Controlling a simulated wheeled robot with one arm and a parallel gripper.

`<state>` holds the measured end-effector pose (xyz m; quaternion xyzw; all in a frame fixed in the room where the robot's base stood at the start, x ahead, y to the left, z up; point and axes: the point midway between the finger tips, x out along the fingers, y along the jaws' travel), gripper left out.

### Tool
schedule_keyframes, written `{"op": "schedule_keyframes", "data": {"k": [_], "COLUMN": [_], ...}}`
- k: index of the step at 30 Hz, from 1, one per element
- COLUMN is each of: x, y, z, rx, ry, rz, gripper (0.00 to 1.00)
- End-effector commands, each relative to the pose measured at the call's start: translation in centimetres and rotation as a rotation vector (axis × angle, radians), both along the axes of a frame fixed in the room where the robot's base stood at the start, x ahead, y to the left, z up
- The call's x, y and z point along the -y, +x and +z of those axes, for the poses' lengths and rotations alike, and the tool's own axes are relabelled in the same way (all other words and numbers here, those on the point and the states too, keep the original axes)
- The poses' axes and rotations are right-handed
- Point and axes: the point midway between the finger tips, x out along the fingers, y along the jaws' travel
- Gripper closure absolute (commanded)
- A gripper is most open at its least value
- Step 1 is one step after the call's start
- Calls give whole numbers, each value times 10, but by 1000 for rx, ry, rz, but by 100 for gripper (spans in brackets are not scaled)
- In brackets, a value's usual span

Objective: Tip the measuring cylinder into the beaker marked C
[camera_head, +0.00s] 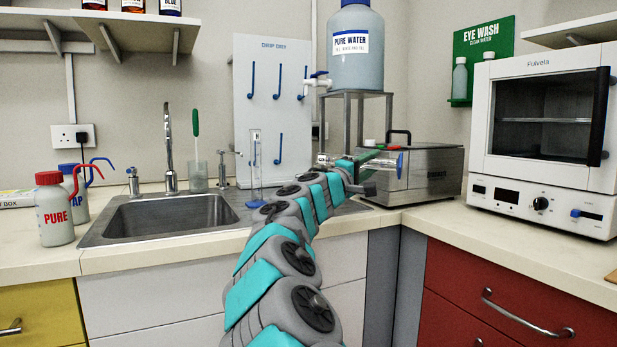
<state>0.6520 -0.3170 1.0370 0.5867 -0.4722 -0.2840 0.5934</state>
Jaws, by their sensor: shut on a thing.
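A clear measuring cylinder (256,165) with a blue foot stands upright at the right side of the sink, in front of the white drip board. My gripper (366,182) is at the far end of my outstretched arm, in front of the steel bath. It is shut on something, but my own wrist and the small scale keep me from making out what. A pale piece with a blue end (401,165) shows just right of my gripper; I cannot tell whether it is held or part of the bath. No beaker marked C can be made out.
Wash bottles (54,210) stand at left. The steel bath (425,175), a water carboy (355,45) on a stand and a white oven (545,130) are at right.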

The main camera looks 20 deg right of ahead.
Motion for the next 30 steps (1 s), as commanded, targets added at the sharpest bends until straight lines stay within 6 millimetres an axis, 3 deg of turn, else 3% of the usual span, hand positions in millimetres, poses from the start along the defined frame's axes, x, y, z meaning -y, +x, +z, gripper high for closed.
{"op": "schedule_keyframes", "data": {"k": [30], "x": [0], "y": [-1], "z": [4], "rx": [-27], "ry": [-31], "rz": [-1], "gripper": [100]}}
